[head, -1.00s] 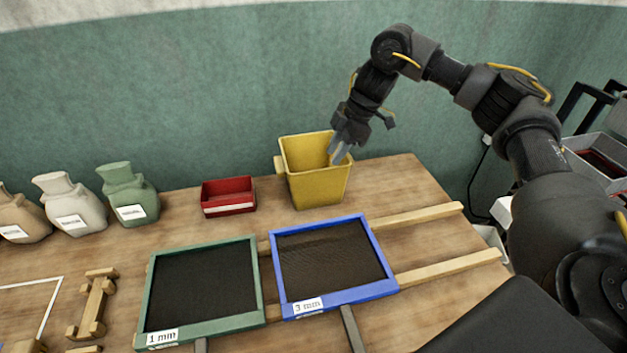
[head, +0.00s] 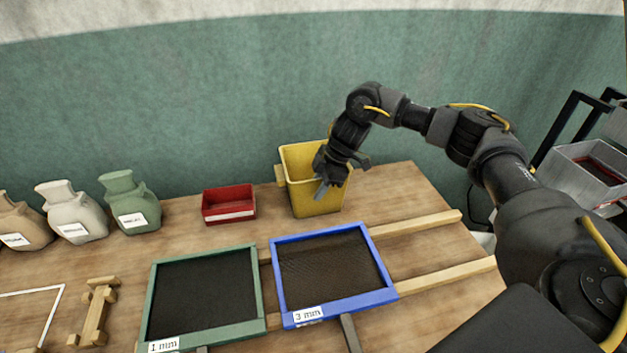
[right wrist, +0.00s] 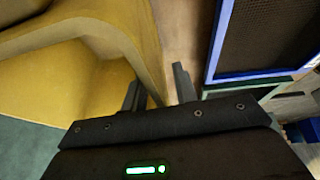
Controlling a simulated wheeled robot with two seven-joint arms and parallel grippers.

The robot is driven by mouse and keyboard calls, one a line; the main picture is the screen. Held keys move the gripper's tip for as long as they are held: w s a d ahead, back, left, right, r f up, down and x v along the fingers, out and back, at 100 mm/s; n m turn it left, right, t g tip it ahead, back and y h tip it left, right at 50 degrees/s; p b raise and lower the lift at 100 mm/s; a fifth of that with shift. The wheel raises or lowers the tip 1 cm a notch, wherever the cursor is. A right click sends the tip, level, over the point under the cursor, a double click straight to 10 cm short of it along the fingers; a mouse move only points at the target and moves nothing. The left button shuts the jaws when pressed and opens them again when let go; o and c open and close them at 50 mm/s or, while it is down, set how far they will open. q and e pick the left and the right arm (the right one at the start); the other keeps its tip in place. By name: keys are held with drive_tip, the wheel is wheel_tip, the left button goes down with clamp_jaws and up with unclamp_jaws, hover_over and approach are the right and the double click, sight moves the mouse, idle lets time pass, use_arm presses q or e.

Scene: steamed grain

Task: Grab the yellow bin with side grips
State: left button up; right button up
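The yellow bin (head: 302,188) stands upright on the wooden table behind the blue-framed sieve. A wooden side grip (head: 279,174) shows on its left; the right side is partly hidden by my gripper. My right gripper (head: 322,190) is in front of the bin's right part, low over its front wall in the head view. In the right wrist view the right gripper (right wrist: 157,82) has its two fingers apart, with an edge of the yellow bin (right wrist: 150,45) running between them. I cannot tell whether they touch it. My left gripper is not in view.
A red box (head: 229,207) stands left of the bin. The blue-framed 3 mm sieve (head: 383,296) and green-framed 1 mm sieve (head: 258,290) lie in front. Wooden rails (head: 425,219) run right. Several labelled sacks (head: 130,200) stand at left. A green wall is behind.

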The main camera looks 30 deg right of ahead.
drive_tip(key=shift+a+f, duration=0.1)
drive_tip(key=shift+f, duration=0.15)
drive_tip(key=shift+f, duration=0.15)
idle(0.3)
clamp_jaws()
idle(1.2)
